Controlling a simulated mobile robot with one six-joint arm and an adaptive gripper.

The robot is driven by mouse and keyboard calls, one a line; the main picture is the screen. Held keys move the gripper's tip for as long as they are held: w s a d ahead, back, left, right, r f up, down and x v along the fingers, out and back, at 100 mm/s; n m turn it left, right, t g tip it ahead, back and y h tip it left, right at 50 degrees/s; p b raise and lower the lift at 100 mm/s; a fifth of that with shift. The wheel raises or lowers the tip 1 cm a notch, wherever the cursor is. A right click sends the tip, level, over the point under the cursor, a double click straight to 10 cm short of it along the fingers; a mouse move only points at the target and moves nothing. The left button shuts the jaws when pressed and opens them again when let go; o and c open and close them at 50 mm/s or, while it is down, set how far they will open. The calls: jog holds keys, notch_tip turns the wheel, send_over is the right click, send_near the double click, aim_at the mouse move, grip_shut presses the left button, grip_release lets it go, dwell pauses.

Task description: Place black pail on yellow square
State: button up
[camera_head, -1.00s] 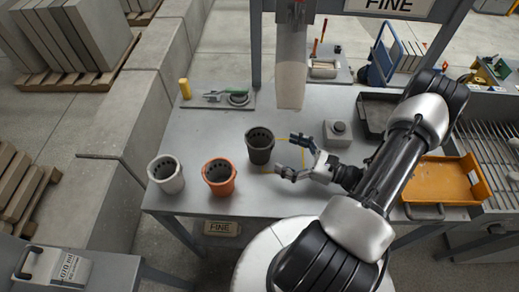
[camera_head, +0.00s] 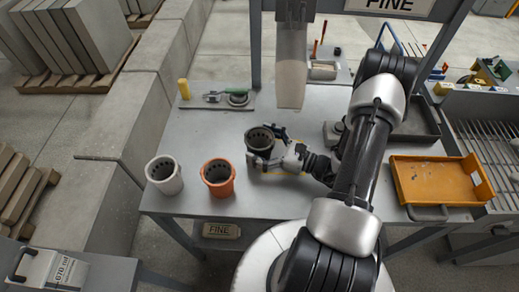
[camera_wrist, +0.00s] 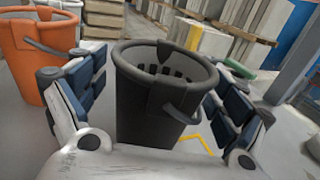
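The black pail (camera_head: 259,145) stands upright on the grey table, to the right of the orange pail. In the wrist view the black pail (camera_wrist: 160,100) fills the middle, its handle hanging at the right. My gripper (camera_head: 268,151) is around it, one finger on each side. Narrow gaps seem to show between pail and fingers in the wrist view, so it looks open. The yellow square is an outline on the table, mostly hidden by my gripper and arm.
An orange pail (camera_head: 218,177) and a white pail (camera_head: 165,175) stand to the left. A grey block with a knob (camera_head: 334,132) is partly behind my arm. An orange tray (camera_head: 437,181) lies at the right. The table's back left holds tools (camera_head: 228,97) and a yellow cylinder (camera_head: 184,88).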

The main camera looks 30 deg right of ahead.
jog(key=c, duration=1.2)
